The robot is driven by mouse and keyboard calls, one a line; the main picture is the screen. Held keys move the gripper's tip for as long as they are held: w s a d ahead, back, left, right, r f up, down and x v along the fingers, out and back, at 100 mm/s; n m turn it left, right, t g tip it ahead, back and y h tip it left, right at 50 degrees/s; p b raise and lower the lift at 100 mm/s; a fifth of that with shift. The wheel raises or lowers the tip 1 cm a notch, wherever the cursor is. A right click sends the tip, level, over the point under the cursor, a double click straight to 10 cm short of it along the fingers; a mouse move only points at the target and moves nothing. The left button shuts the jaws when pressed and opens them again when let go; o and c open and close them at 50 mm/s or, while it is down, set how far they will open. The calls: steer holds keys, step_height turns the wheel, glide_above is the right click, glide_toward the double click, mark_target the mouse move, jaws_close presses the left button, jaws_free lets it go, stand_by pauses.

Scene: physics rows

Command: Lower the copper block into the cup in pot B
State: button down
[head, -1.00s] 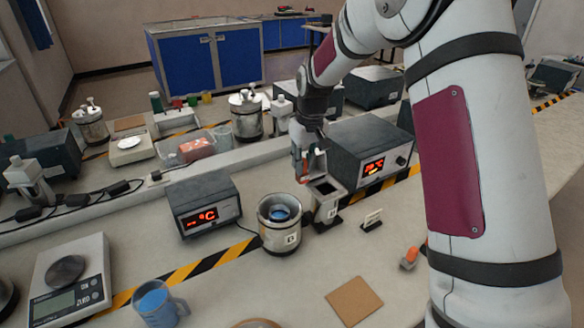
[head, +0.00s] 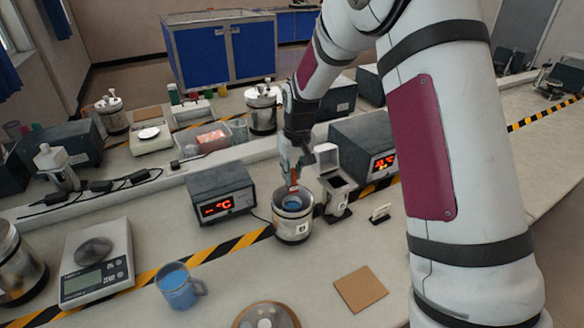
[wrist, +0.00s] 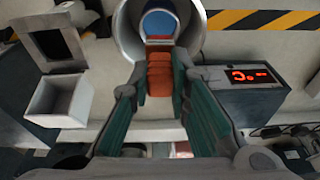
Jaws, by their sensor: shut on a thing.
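The copper block (wrist: 160,76) is orange-brown and sits between the green finger pads of my gripper (wrist: 160,70), which is shut on it. In the head view my gripper (head: 291,180) points down just above pot B (head: 293,230), a metal pot with a small label. The cup (head: 292,203) inside the pot shows blue. In the wrist view the pot (wrist: 122,32) opens beyond the block, with the cup's blue inside (wrist: 160,24) visible. The block's far end overlaps the lower edge of this blue; I cannot tell whether it is inside the rim.
An open-lidded holder (head: 338,197) stands close right of the pot. A display box (head: 221,193) stands to the left, another (head: 365,150) behind right. A blue mug (head: 178,287), scale (head: 97,265) and brown square mat (head: 361,289) lie nearer.

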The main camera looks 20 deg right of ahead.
mark_target(293, 184)
steer(key=shift+f+b, duration=0.95)
steer(key=shift+f, duration=3)
steer(key=c, duration=1.8)
jaws_free()
steer(key=shift+r, duration=0.1)
steer(key=shift+r+p, duration=0.5)
steer(key=shift+r, duration=1.35)
